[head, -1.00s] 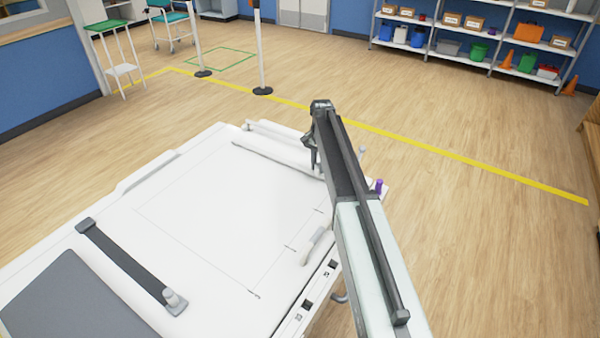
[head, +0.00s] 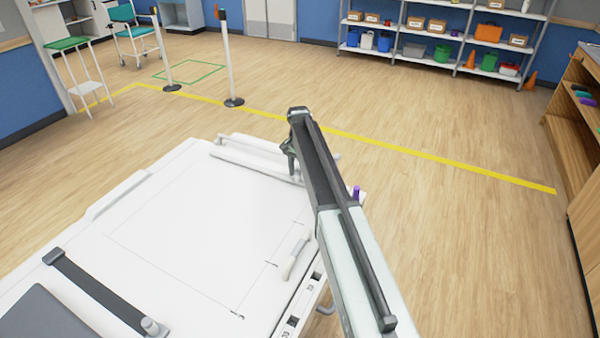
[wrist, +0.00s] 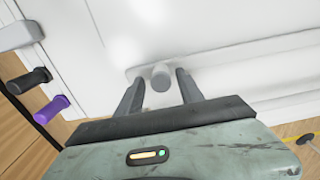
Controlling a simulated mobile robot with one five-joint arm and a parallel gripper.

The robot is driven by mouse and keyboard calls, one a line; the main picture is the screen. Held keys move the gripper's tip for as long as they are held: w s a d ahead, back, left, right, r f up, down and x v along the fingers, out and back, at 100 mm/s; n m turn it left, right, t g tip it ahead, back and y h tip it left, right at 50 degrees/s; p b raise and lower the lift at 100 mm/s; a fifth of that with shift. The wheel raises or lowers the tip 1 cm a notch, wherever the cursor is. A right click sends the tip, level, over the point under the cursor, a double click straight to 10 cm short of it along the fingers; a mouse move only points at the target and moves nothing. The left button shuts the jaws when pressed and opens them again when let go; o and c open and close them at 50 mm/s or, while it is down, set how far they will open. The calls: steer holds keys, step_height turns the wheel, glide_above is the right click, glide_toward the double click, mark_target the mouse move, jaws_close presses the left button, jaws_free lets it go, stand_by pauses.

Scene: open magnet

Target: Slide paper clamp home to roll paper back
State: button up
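A white bar (head: 255,166), which looks like the paper clamp, lies across the far end of the white table (head: 190,230). In the wrist view a light grey round knob (wrist: 160,76) stands on a white bar-shaped part. My gripper (wrist: 158,88) is open, with one dark finger on each side of the knob and a visible gap to both. In the head view my gripper (head: 290,162) is at the bar's right end and hides the knob. Whether the fingers reach fully down beside the knob is hard to tell.
A dark strap (head: 100,290) with a grey knob crosses the table's near left. A small white handle (head: 296,255) lies by the right edge. A purple peg (head: 356,193) stands near my arm. Barrier posts (head: 229,60) and shelves (head: 440,35) are beyond; open floor lies right.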

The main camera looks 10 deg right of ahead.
steer(key=shift+r, duration=0.15)
step_height(320, 180, up, 8)
steer(key=p, duration=0.8)
steer(key=shift+f, duration=0.25)
steer(key=shift+d, duration=0.15)
steer(key=s+d+n, duration=0.1)
steer(key=s+n, duration=0.6)
steer(key=s, duration=2.5)
steer(key=shift+s+d+r, duration=0.2)
steer(key=shift+s+r, duration=0.05)
steer(key=shift+s, duration=0.1)
